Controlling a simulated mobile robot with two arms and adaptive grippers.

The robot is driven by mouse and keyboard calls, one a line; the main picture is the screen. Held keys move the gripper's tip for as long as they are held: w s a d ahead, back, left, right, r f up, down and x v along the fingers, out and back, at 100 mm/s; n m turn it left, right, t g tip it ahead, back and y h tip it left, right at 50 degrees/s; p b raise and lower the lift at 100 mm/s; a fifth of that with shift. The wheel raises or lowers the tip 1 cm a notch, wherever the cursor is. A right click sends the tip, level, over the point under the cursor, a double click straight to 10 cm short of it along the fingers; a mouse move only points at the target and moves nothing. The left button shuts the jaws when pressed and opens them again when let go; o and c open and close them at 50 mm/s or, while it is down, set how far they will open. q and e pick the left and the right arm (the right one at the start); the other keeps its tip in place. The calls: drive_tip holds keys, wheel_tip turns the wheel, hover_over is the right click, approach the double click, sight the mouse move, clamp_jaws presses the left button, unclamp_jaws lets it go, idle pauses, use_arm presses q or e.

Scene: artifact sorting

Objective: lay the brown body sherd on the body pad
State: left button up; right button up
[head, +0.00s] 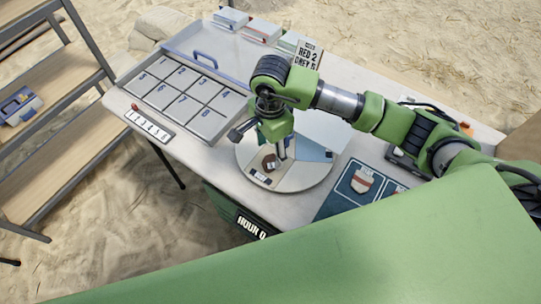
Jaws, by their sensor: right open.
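A small brown piece (269,163), probably the brown body sherd, lies on the round turntable (310,178) in the middle of the table. My right gripper (262,143) is open above the turntable, its fingers spread. One finger points down just behind the brown piece; whether it touches cannot be told. A dark blue mat (333,202) at the table's front right has outlined pads. One pad bears a pale sherd with a red band (362,180). Part of a second pad (394,190) shows; its label is too small to read. My left gripper is out of view.
Several small boxes (262,31) and a sign (308,53) stand at the back. A wooden shelf (62,140) is left of the table.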

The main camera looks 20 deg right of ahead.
sight(271, 162)
wheel_tip(271, 162, up, 8)
drive_tip(key=b, duration=0.1)
drive_tip(key=shift+r, duration=0.15)
idle(0.5)
